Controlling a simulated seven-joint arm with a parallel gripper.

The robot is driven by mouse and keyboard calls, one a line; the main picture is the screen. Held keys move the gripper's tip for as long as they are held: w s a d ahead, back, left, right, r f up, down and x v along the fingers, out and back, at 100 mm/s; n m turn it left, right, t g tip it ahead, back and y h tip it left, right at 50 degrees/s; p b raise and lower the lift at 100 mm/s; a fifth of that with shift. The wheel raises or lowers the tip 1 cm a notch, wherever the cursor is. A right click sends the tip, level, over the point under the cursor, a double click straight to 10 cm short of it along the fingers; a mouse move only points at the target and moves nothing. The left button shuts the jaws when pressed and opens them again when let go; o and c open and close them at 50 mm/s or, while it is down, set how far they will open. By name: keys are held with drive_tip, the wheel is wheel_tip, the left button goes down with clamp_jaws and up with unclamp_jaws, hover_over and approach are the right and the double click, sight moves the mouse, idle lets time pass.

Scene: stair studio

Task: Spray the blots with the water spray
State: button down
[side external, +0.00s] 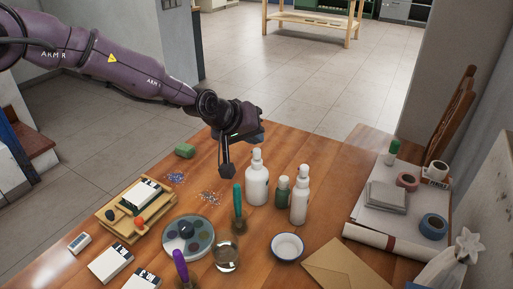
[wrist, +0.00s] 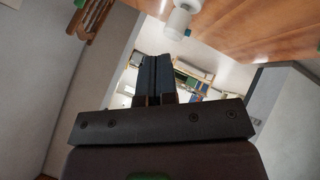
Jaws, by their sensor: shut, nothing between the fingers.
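My gripper (side external: 227,171) is shut and empty above the far side of the wooden table. Its closed dark fingers also show in the wrist view (wrist: 154,75). Two white bottles stand upright: a wider one (side external: 257,186) just right of my gripper and apart from it, and a slimmer one (side external: 299,204) further right. I cannot tell which is the water spray. A white bottle (wrist: 181,22) shows in the wrist view near the fingers. A blue speckled patch (side external: 175,178) and a mixed-colour speckled patch (side external: 210,198) lie left of the bottles; they may be the blots.
A small green bottle (side external: 283,191) stands between the white ones. A teal-handled tool (side external: 237,202), a round palette (side external: 188,250), a glass (side external: 226,256) and a white bowl (side external: 287,246) crowd the front. A wooden tray (side external: 113,216) is left; tape rolls (side external: 433,227) are right.

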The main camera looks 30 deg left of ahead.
drive_tip(key=shift+r, duration=0.15)
drive_tip(key=shift+r, duration=3)
drive_tip(key=shift+s+f+m, duration=0.15)
drive_tip(key=shift+f+m, duration=0.05)
drive_tip(key=shift+m, duration=0.1)
drive_tip(key=s+f+m+g, duration=0.1)
drive_tip(key=s+f+g, duration=0.1)
drive_tip(key=s+f, duration=0.15)
drive_tip(key=s+a+r+m+y, duration=0.1)
drive_tip(key=s+a+r, duration=0.4)
drive_tip(key=s, duration=0.6)
drive_tip(key=s+a+r+m+y, duration=0.1)
drive_tip(key=s+a+r, duration=0.4)
drive_tip(key=s, duration=0.7)
drive_tip(key=s+a+r+m+g, duration=0.1)
drive_tip(key=s+a+r, duration=0.4)
drive_tip(key=s, duration=0.7)
drive_tip(key=shift+s+a+r+m+y, duration=0.25)
drive_tip(key=shift+a+m+y, duration=0.15)
drive_tip(key=shift+a, duration=0.9)
